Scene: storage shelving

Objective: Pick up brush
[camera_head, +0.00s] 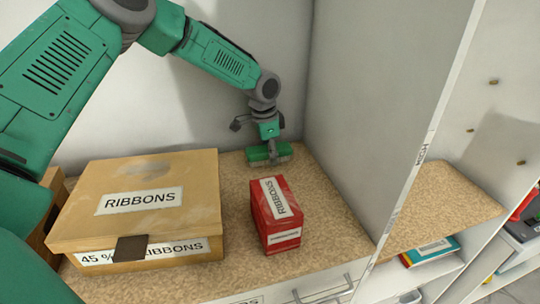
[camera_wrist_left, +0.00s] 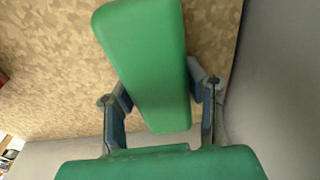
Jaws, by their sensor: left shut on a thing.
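The brush shows as a green block (camera_head: 258,153) at the back of the cork-patterned shelf, near the upright side panel. In the left wrist view its long green body (camera_wrist_left: 148,60) lies between my two fingers. My left gripper (camera_head: 268,150) reaches down over it from above and is shut on it. The fingers (camera_wrist_left: 160,105) stand on either side of the brush in the wrist view. I cannot tell whether the brush touches the shelf. My right gripper is in neither view.
A cardboard box labelled RIBBONS (camera_head: 140,195) stands left on the shelf. A red RIBBONS box (camera_head: 276,215) stands in front of the gripper. A tall grey panel (camera_head: 385,110) bounds the right side. Bare shelf (camera_head: 325,205) lies right of the red box.

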